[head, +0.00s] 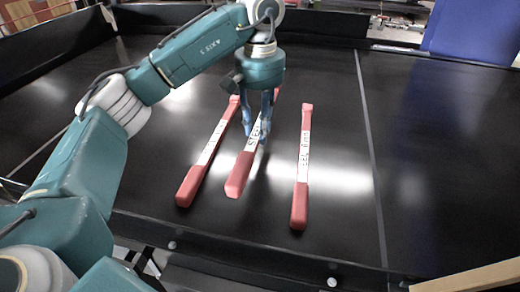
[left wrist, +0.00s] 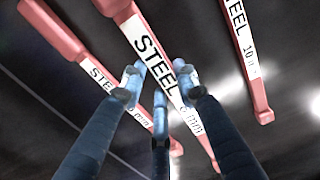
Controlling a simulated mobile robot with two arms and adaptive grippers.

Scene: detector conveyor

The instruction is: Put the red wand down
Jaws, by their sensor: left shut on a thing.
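Three red wands with white labels show on the black belt area. The middle wand (head: 238,178) is between the fingers of my left gripper (head: 262,132), which is shut on it near its label. In the left wrist view this wand (left wrist: 150,52) reads STEEL and looks larger than its neighbours, so it seems a little above the belt; the gap is hard to judge. The left wand (head: 190,184) and the right wand (head: 300,205) lie on the belt on either side, apart from it. My left fingers (left wrist: 160,85) cover part of the label. My right gripper is not in view.
The black belt (head: 440,190) is clear to the right of the wands, past a thin grey line. A dark raised rim (head: 230,250) runs along the near edge. A blue panel (head: 470,30) stands at the back right, and a pale wooden edge (head: 475,278) shows at the lower right.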

